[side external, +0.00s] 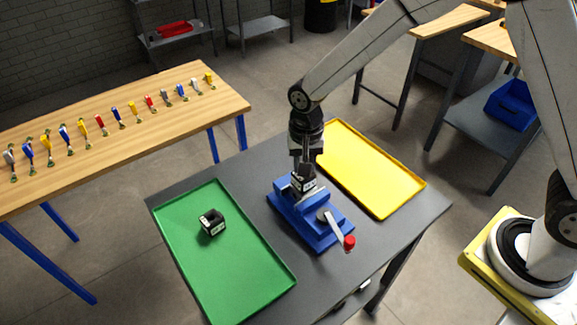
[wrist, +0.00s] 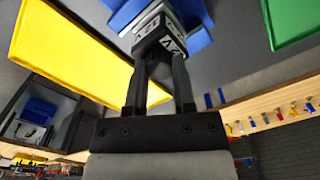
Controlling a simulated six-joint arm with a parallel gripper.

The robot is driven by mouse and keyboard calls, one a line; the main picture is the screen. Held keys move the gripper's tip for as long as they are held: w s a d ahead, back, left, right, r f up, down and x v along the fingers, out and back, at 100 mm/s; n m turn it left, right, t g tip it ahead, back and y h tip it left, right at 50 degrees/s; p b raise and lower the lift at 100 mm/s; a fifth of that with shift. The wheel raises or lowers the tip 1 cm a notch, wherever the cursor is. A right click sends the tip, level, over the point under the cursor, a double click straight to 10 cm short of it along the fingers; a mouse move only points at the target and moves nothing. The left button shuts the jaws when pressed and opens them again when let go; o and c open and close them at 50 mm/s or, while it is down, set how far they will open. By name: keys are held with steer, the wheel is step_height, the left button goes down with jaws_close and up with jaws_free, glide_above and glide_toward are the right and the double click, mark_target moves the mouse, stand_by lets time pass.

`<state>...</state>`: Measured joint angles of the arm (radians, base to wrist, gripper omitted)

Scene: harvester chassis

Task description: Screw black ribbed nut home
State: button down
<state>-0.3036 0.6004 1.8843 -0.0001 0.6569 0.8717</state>
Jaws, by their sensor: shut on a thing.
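A black block with white 12V labels (side external: 304,183) sits in the blue vise (side external: 315,238) on the grey table. It also shows at the top of the wrist view (wrist: 160,32). My gripper (side external: 303,166) points down from above, its fingertips right at the block's top. In the wrist view the two fingers of my gripper (wrist: 158,68) are shut on a small dark part against the block, which I take as the black ribbed nut. The fingers hide most of it, so its ribs and how far it sits on the thread cannot be made out.
A green tray (side external: 180,262) at the left holds another black labelled block (side external: 212,222). An empty yellow tray (side external: 375,170) lies at the back right. The vise handle with a red knob (side external: 349,242) sticks out in front. A wooden bench (side external: 130,110) carries several coloured tools.

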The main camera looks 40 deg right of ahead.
steer(key=shift+m, duration=0.9)
steer(key=c, duration=0.7)
jaws_free()
steer(key=shift+o, duration=0.2)
steer(key=n, duration=0.4)
steer(key=shift+n, duration=0.6)
steer(key=shift+n, duration=0.3)
